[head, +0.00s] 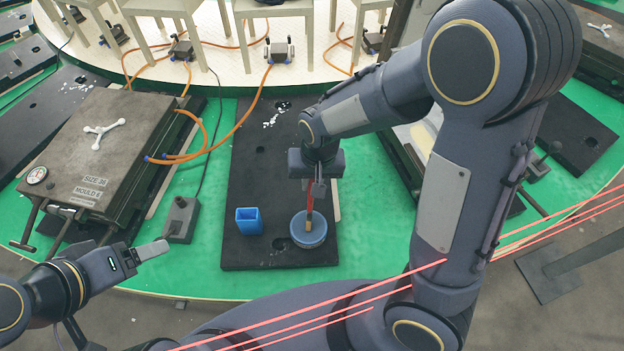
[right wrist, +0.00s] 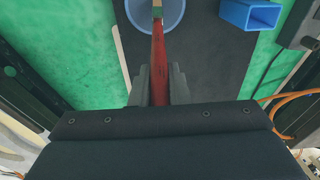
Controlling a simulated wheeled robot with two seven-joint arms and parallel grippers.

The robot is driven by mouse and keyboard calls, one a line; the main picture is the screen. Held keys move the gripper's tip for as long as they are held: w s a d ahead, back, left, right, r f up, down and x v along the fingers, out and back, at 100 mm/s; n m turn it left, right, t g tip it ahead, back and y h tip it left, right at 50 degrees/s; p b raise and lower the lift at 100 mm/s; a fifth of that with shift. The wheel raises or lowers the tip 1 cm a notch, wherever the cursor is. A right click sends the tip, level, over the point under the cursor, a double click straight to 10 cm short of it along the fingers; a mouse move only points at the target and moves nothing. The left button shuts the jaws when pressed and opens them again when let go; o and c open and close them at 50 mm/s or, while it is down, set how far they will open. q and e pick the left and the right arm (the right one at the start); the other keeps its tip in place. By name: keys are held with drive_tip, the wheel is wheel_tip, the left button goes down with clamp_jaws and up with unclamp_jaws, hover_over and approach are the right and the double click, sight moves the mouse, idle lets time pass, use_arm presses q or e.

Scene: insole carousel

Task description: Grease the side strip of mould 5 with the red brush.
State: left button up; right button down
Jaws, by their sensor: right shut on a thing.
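My right gripper (head: 318,188) is shut on the red brush (head: 309,203), which hangs bristles down over a round blue pot (head: 308,238). The brush tip is at the pot's opening; I cannot tell whether it touches what is inside. In the right wrist view the brush handle (right wrist: 158,70) runs between the fingers (right wrist: 158,85) towards the pot (right wrist: 178,14). My left gripper (head: 150,250) is at the lower left, away from the pot; its finger gap is not clear. No mould clearly reads 5.
The pot and a blue rectangular cup (head: 249,221) stand on a black plate (head: 250,175) on the green carousel (head: 218,245). A grey box with a lever (head: 181,218) stands left of the plate. Orange hoses (head: 235,125) cross behind. My right arm hides much at right.

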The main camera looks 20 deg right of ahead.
idle(0.5)
wheel_tip(320, 180, up, 7)
drive_tip(key=p, duration=0.6)
idle(0.7)
